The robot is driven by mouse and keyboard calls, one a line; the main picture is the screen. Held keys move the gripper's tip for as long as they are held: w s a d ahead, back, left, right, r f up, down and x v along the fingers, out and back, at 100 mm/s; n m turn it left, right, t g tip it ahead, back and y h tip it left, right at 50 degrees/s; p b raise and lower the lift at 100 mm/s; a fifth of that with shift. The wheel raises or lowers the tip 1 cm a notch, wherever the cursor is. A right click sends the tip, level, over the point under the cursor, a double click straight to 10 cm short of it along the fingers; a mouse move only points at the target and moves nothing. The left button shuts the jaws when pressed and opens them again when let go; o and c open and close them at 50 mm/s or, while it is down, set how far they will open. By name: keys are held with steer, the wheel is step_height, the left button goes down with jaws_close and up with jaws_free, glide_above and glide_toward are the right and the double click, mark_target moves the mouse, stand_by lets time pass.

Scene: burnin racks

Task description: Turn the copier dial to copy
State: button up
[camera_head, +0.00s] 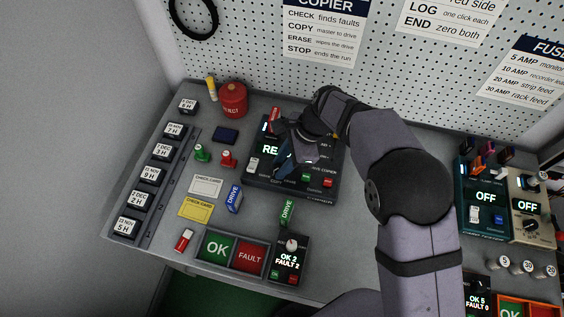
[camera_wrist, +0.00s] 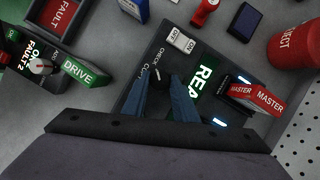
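The copier (camera_head: 325,185) is a dark box on the bench, with a lit screen whose green-white text starts "RE" (camera_head: 269,149) and is partly covered by my gripper. The copier dial (camera_wrist: 158,79) is a small dark knob in the wrist view, near the labels CHECK and COPY. My gripper (camera_wrist: 160,86) is above the copier with its two blue fingers apart, one on each side of the dial. I cannot tell whether they touch it. In the head view my gripper (camera_head: 283,170) hides the dial. A red MASTER drive (camera_wrist: 257,98) stands in the copier's far side.
A white OFF switch (camera_wrist: 180,40) is on the copier close to the dial. Green (camera_head: 306,177) and red (camera_head: 328,183) buttons are on its right. A green DRIVE (camera_head: 287,211) and a blue DRIVE (camera_head: 234,198) are in front. A red canister (camera_head: 233,100) stands behind left.

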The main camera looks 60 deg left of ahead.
steer(key=c, duration=0.4)
steer(key=shift+o, duration=0.2)
steer(key=shift+n, duration=0.4)
steer(key=n+h, duration=0.2)
steer(key=n, duration=0.2)
steer(key=shift+a, duration=0.2)
steer(key=shift+a+n+h, duration=0.1)
steer(key=shift+n+h, duration=0.6)
steer(key=shift+n, duration=1.3)
steer(key=o, duration=1)
